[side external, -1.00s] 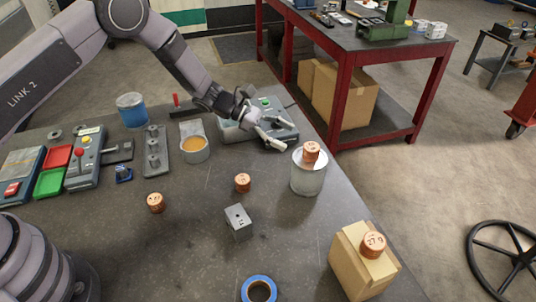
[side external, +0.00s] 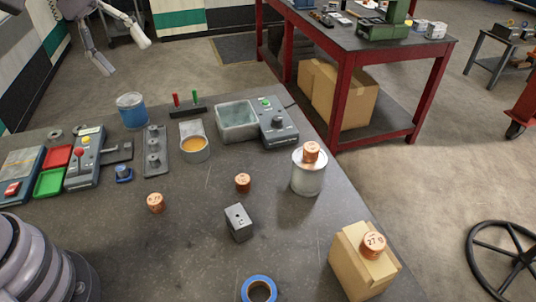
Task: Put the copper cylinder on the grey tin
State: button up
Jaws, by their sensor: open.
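A copper cylinder (side external: 311,152) stands upright on the lid of the grey tin (side external: 308,178), at the right of the table. Two smaller-looking copper cylinders stand on the table, one at the left (side external: 155,203) and one near the middle (side external: 243,182). Another copper cylinder (side external: 373,245), marked 27, sits on a cardboard box (side external: 362,272) at the front right. My gripper (side external: 125,57) is open and empty at the top left, high up and well apart from the tin and all the cylinders.
A grey block (side external: 239,223) and a blue tape roll (side external: 259,289) lie toward the front. A blue tin (side external: 132,110), an amber-filled cup (side external: 194,146), a grey bath with controls (side external: 237,122) and red and green trays (side external: 50,182) stand along the back and left.

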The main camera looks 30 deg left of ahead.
jog(key=s+a+r+m+t+y, duration=0.1)
jog(key=s+a+m+t+y, duration=0.3)
jog(key=s+a, duration=0.6)
jog(key=s+m+y, duration=0.1)
jog(key=s, duration=0.3)
jog(key=shift+a+r+m+y, duration=0.25)
jog(key=shift+r+m+y, duration=0.1)
jog(key=shift+m+y, duration=0.05)
